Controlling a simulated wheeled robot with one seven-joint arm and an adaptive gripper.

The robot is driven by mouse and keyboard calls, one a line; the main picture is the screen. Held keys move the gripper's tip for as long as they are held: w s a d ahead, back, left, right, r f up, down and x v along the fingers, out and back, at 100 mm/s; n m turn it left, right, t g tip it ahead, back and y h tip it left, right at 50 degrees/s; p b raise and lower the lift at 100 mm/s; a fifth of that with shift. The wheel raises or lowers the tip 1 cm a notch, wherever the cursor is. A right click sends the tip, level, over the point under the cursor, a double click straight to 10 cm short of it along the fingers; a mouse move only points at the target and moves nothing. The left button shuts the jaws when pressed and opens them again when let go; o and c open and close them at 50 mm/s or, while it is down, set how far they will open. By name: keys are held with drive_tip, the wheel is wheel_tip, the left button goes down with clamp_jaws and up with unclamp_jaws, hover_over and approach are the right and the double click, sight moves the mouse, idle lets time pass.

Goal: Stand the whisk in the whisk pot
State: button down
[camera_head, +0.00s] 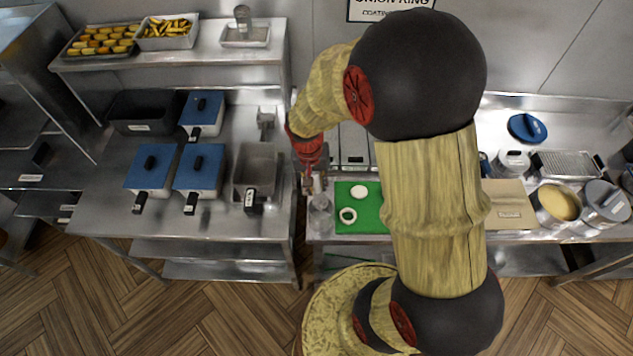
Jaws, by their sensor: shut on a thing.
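My gripper (312,183) is small in the head view, pointing down over the left end of the right-hand counter. It is shut on a thin thing that looks like the whisk; its shape is too small and too covered to make out fully. A grey round metal vessel (320,216), which looks like the whisk pot, stands just below the gripper in the picture, left of the green board. I cannot tell whether the held thing touches it or is inside it.
A gap separates this counter from the left one, with blue-lidded boxes (150,168) and a grey pan (254,170). My arm hides the counter's middle.

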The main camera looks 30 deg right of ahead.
sight(316, 195)
drive_tip(key=shift+f+b, duration=3.15)
drive_tip(key=shift+f, duration=1.1)
drive_tip(key=c, duration=1.6)
unclamp_jaws()
drive_tip(key=shift+o, duration=0.2)
drive_tip(key=r, duration=0.4)
drive_tip(key=a+r, duration=0.1)
drive_tip(key=r, duration=0.7)
drive_tip(key=shift+a, duration=0.2)
